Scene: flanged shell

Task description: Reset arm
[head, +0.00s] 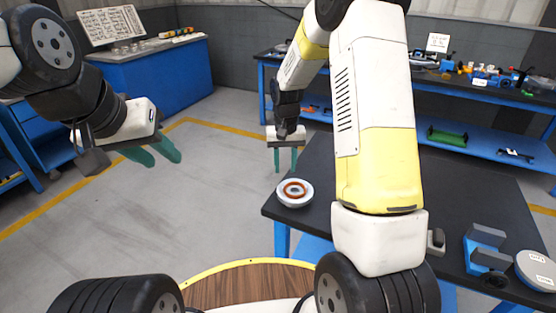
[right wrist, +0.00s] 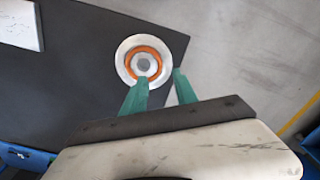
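A round white flanged shell (head: 295,199) with an orange-brown ring inside sits on the dark table (head: 320,165), near its left edge. It also shows in the right wrist view (right wrist: 125,61), just beyond the fingertips. My right gripper (head: 286,170) is above and behind the shell in the head view. Its two green fingers are apart with nothing between them, and the right wrist view shows the same gap (right wrist: 163,80). My left gripper (head: 165,160) hangs over the floor at the left, far from the table. Its green fingers are apart and empty.
A grey-blue fixture (head: 487,247) and a white labelled disc (head: 537,270) stand at the table's right. A blue bench (head: 465,80) with tools is behind, a blue cabinet (head: 165,75) at back left. My right arm hides the table's middle. The floor at left is clear.

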